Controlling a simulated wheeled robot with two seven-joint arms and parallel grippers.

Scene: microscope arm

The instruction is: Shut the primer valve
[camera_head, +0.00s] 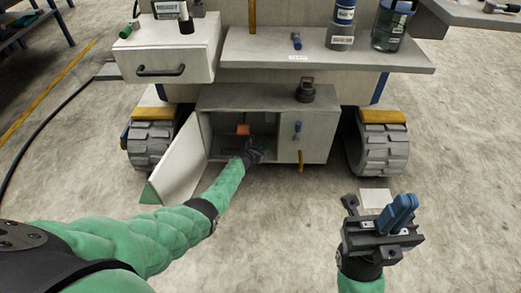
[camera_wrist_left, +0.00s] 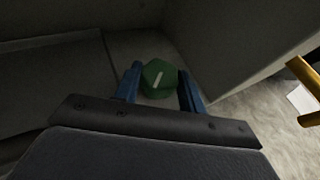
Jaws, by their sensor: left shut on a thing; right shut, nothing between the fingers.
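A green six-sided knob (camera_wrist_left: 159,78) with a white line on its face sits between the blue fingers of my left gripper (camera_wrist_left: 160,90) in the left wrist view; it looks like the primer valve's knob, though no label shows. My left gripper is shut on it. In the head view my left arm reaches into the open low cabinet (camera_head: 211,92), and my left gripper (camera_head: 254,152) hides the knob there. My right gripper (camera_head: 402,208) is shut and empty, held over the floor at the right.
The white cabinet door (camera_head: 172,165) stands open at the left of my left arm. An orange block (camera_head: 243,129) is inside the cabinet. A blue lever (camera_head: 298,127) and a yellow handle (camera_head: 301,160) are on the panel at the right. A shelf (camera_head: 330,52) overhangs above.

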